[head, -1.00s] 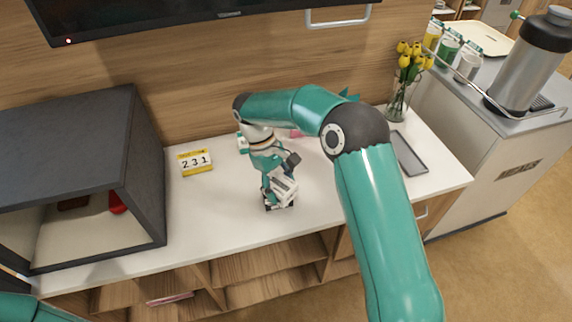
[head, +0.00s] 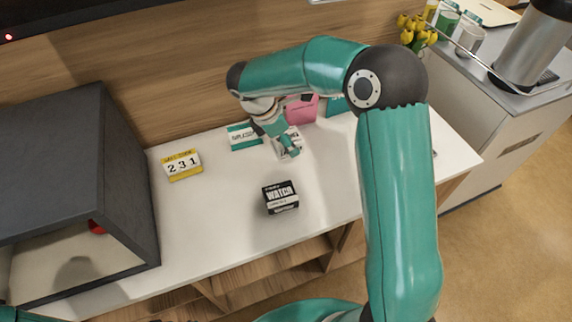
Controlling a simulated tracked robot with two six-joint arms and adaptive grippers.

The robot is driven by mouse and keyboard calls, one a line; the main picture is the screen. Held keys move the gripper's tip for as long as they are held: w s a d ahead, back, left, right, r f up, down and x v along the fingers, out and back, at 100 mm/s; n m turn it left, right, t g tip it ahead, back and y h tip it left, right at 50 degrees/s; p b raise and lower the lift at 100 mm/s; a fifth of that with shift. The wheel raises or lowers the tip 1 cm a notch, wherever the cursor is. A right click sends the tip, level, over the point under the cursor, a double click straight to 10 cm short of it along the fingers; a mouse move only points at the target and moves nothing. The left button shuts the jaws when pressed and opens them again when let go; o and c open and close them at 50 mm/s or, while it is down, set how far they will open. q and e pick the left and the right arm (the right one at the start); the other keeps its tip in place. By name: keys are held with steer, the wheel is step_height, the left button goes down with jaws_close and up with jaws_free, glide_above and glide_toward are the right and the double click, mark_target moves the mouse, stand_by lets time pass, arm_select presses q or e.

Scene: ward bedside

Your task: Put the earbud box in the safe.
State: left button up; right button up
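The safe (head: 129,180) is a dark grey box at the left of the white counter, its light interior partly visible. A white and teal box (head: 243,136), its lettering only partly readable, stands near the back wall. A small white box (head: 289,143) is at my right gripper (head: 288,150), partly hidden by it. I cannot tell which of these is the earbud box. The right gripper reaches down there; its finger gap is unclear. A black and white box marked WATCH (head: 281,197) stands clear of the gripper. My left gripper is not in view.
A pink box (head: 301,109) and a teal box (head: 338,104) stand at the back. A yellow and white 231 sign (head: 182,164) stands right of the safe. A red item (head: 97,228) shows inside the safe. The counter between safe and WATCH box is clear.

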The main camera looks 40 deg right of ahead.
mark_target(292, 171)
step_height(292, 171, down, 11)
steer(key=shift+r, duration=0.2)
steer(key=shift+f, duration=0.1)
steer(key=o, duration=0.9)
